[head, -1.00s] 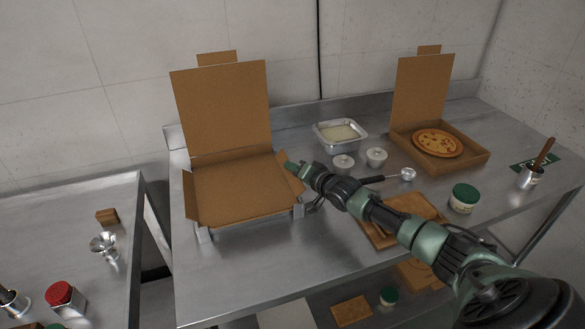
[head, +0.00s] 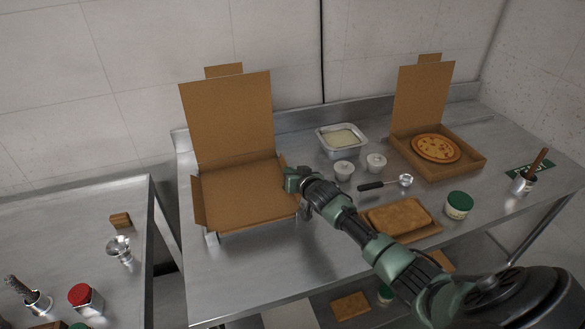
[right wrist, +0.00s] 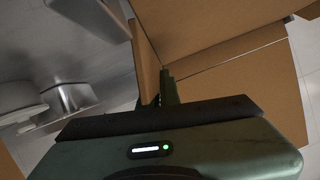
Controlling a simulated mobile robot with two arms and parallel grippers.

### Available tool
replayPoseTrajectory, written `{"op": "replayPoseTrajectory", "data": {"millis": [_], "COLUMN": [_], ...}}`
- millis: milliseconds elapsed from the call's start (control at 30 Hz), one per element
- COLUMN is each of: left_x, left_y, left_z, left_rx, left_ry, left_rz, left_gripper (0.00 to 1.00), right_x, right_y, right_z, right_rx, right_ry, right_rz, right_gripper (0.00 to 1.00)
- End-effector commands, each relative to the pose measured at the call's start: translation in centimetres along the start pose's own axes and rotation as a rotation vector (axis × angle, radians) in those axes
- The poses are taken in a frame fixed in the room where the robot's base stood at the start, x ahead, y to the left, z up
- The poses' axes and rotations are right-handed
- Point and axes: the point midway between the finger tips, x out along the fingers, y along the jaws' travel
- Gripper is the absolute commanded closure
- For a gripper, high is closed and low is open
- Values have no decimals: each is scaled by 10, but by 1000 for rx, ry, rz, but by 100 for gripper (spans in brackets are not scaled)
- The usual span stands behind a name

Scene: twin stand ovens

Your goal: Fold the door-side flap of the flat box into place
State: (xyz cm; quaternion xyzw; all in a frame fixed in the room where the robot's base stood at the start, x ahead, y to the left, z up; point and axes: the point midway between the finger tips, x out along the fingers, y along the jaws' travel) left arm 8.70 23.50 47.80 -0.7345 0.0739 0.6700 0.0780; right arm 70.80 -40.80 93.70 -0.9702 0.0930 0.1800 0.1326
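The flat box (head: 238,195) is brown cardboard and lies on the steel table at left. Its lid (head: 228,118) stands up at the back. Its left flap (head: 198,203) is tilted up. My right gripper (head: 291,181) is at the box's right edge and covers most of the right flap there. In the right wrist view, a cardboard flap (right wrist: 146,58) stands close beside the gripper finger, with broad box panels (right wrist: 235,80) to the right. Whether the finger touches the flap, and whether the fingers are open, I cannot tell. My left gripper is not in view.
Right of my gripper are two white cups (head: 344,171), a metal pan (head: 341,138), a dark-handled ladle (head: 385,183), a wooden board (head: 400,217) and a green-lidded tub (head: 458,205). An open pizza box (head: 470,166) stands at back right. Table in front of the flat box is clear.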

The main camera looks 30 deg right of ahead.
Motion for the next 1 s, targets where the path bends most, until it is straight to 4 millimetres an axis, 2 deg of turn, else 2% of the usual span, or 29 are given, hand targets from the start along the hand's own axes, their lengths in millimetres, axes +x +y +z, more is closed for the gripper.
{"op": "replayPoseTrajectory", "data": {"millis": [400,967,1000], "left_x": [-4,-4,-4], "left_y": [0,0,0], "left_z": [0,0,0], "left_rx": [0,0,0], "left_ry": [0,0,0], "left_rz": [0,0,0], "left_gripper": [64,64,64], "right_x": [0,0,0], "right_y": [-8,-8,-8], "right_z": [1,1,1], "right_rx": [-191,-224,-224], "right_ry": [0,0,0], "right_rz": [79,92,92], "right_gripper": [100,100,94]}}
